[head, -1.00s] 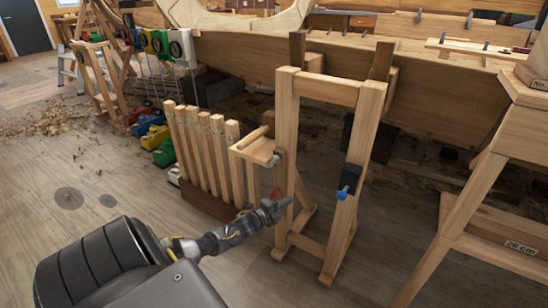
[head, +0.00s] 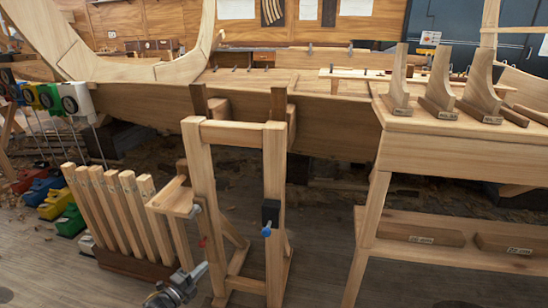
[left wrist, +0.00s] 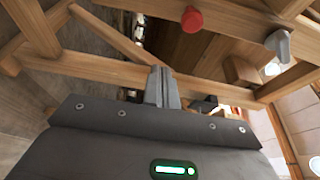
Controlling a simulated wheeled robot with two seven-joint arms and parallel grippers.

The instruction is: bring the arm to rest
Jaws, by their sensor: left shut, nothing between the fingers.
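My left gripper (head: 196,272) shows low in the head view, in front of the foot of an upright wooden frame (head: 193,165). In the left wrist view its two grey fingers (left wrist: 162,88) are together with nothing between them. Wooden bars of the frame (left wrist: 110,68) cross behind the fingers there. A red knob (left wrist: 191,19) and a grey rounded part (left wrist: 279,44) show above the fingers, apart from them. I cannot tell whether the gripper touches the frame. My right gripper is in neither view.
A rack of upright wooden slats (head: 113,215) stands left of the frame. A workbench (head: 450,150) with several curved wooden pieces (head: 441,80) stands at the right. The planked hull (head: 340,125) runs behind. A blue-knobbed clamp (head: 266,231) sits on the frame's right post. Some floor shows between frame and bench.

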